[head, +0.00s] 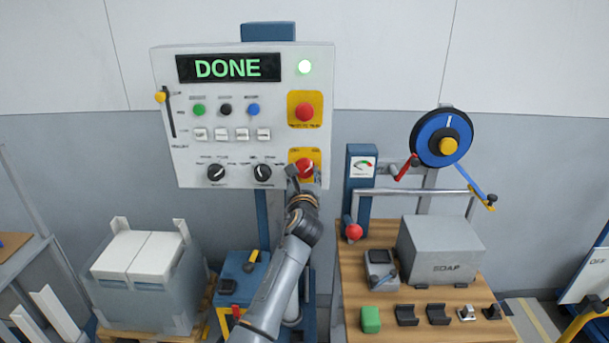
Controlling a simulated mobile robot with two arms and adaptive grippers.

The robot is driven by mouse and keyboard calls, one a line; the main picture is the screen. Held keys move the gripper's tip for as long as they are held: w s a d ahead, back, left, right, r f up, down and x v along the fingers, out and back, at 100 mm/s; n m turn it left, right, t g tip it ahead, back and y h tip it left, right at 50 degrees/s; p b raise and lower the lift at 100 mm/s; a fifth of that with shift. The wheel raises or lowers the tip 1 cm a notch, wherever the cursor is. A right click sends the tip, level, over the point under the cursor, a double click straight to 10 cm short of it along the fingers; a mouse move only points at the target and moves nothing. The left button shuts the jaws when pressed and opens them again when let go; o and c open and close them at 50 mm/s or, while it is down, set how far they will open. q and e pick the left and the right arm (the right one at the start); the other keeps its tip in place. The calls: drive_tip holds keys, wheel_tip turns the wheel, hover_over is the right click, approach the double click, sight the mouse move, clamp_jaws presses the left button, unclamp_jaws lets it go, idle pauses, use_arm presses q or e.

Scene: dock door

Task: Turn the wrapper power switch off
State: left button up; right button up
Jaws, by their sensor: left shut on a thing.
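The control panel (225,178) stands ahead, with a display (228,68) that reads DONE in green. The power switch (306,167) is a red rotary knob on a yellow plate at the panel's lower right. My left gripper (302,175) is at this knob and shut on it, hiding its lower part. The knob's exact angle is hard to tell. My right gripper is not in view.
A red button (305,112) on a yellow plate sits above the switch. Black selector knobs (263,173) are just left of it. A wooden bench (400,328) with a grey SOAP box (440,249) stands at right. A wrapped pallet load (145,290) is at lower left.

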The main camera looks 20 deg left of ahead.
use_arm(q)
drive_tip(key=shift+n, duration=0.4)
drive_tip(key=n, duration=0.3)
drive_tip(key=shift+n, duration=0.4)
drive_tip(key=n+b, duration=0.1)
drive_tip(key=n, duration=0.3)
drive_tip(key=n+b, duration=0.2)
drive_tip(key=n, duration=0.3)
drive_tip(key=shift+d+n, duration=0.1)
drive_tip(key=shift+n, duration=0.3)
drive_tip(key=shift+n+b, duration=0.8)
drive_tip(key=shift+n, duration=0.9)
drive_tip(key=shift+r, duration=0.1)
drive_tip(key=o, duration=1.2)
drive_tip(key=shift+c, duration=0.2)
